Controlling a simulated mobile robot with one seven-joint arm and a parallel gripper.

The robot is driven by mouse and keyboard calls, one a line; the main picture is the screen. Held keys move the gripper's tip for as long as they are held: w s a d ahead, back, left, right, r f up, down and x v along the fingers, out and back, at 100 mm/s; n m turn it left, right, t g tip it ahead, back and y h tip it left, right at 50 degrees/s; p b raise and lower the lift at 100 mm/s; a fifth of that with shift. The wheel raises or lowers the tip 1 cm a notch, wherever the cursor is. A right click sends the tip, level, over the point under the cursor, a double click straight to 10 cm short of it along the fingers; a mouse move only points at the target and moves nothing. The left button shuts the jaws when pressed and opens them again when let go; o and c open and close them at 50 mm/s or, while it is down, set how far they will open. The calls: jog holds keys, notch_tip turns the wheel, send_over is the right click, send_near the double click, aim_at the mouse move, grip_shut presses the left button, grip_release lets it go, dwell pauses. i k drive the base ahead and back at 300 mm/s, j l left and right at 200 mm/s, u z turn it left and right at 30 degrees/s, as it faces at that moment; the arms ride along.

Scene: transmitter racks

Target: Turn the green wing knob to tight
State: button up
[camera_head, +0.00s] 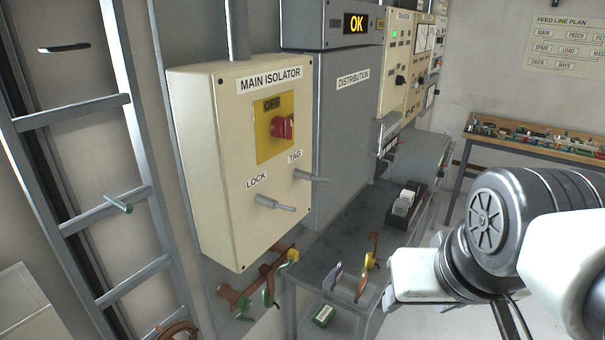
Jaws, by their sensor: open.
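A green wing-shaped knob (118,203) stands out from a rung of the grey ladder-like frame (75,220) at the left. It is small here, and I cannot tell whether it is tight or loose. My arm comes in from the right edge. The white block at its end, my gripper (413,275), is in front of the grey bench, far to the right of the knob and apart from it. Its fingers are hard to make out; nothing is seen held in it.
The cream main isolator box (220,160), with a red switch (282,127) and two protruding levers, stands between the knob and my gripper. Hooks with green and yellow pieces (265,280) hang below it. The grey bench (345,225) carries a black tray (405,205).

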aim_at(244, 304)
jog(key=u, duration=1.1)
jog(key=k+j+z, duration=0.1)
jog(key=j+u, duration=0.3)
jog(key=j, duration=0.15)
